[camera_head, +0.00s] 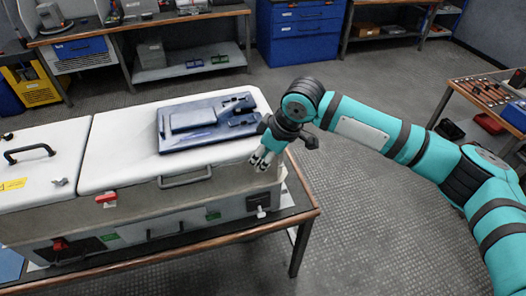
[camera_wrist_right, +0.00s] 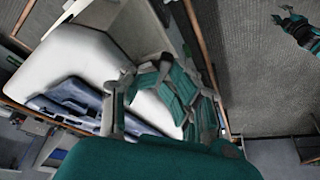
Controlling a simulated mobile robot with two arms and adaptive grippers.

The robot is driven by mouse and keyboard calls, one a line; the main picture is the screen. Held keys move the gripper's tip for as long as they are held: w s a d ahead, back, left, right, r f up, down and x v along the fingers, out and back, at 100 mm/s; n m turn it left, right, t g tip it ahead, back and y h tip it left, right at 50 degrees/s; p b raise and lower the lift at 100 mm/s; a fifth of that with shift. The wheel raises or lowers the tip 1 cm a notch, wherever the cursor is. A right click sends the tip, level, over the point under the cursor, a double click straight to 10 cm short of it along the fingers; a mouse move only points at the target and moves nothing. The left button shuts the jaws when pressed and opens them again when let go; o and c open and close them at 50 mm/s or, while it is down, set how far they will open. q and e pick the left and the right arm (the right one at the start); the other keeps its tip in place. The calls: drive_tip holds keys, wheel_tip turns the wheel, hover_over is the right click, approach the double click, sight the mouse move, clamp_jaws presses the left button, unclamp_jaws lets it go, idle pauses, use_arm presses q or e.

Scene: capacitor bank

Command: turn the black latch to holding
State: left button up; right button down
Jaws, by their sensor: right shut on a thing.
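My right gripper (camera_head: 262,158) reaches from the right to the front right corner of the white lid (camera_head: 120,150) of a long grey case. It also shows large in the right wrist view (camera_wrist_right: 165,95), its fingers at the lid's edge. It is shut on a small part there, which the fingers hide; by its place this is the black latch. Another dark latch-like part (camera_head: 257,201) sits lower on the case front, below the gripper. My left gripper (camera_wrist_right: 290,20) shows small in the right wrist view, over the floor; its fingers are too small to judge.
A blue tray (camera_head: 170,143) lies on the lid. A grey handle (camera_head: 185,177) and red latches (camera_head: 105,198) (camera_head: 60,244) are on the case front. The case stands on a table (camera_head: 300,212). A tool table (camera_head: 492,88) stands at right; the floor between is clear.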

drive_tip(key=m+p, duration=0.2)
drive_tip(key=m+t+h+p, duration=0.1)
drive_tip(key=m+p, duration=0.1)
drive_tip(key=p, duration=0.1)
drive_tip(key=s+m+p, duration=0.1)
drive_tip(key=p, duration=0.1)
drive_tip(key=shift+a+m+t+h, duration=0.15)
drive_tip(key=shift+m+t+h, duration=0.15)
drive_tip(key=shift+m, duration=0.1)
drive_tip(key=m+p, duration=0.2)
drive_tip(key=shift+f+h+p, duration=0.15)
drive_tip(key=shift+h+p, duration=0.15)
drive_tip(key=shift+p, duration=0.05)
drive_tip(key=shift+f+m+t, duration=0.1)
drive_tip(key=shift+m+t, duration=0.2)
drive_tip(key=shift+m, duration=0.1)
drive_tip(key=shift+f, duration=0.1)
drive_tip(key=c, duration=1.6)
unclamp_jaws()
drive_tip(key=shift+w, duration=0.1)
drive_tip(key=shift+r, duration=0.25)
drive_tip(key=v, duration=1.2)
drive_tip(key=shift+w+a+p, duration=0.15)
drive_tip(key=shift+a+p, duration=0.05)
drive_tip(key=shift+p, duration=0.1)
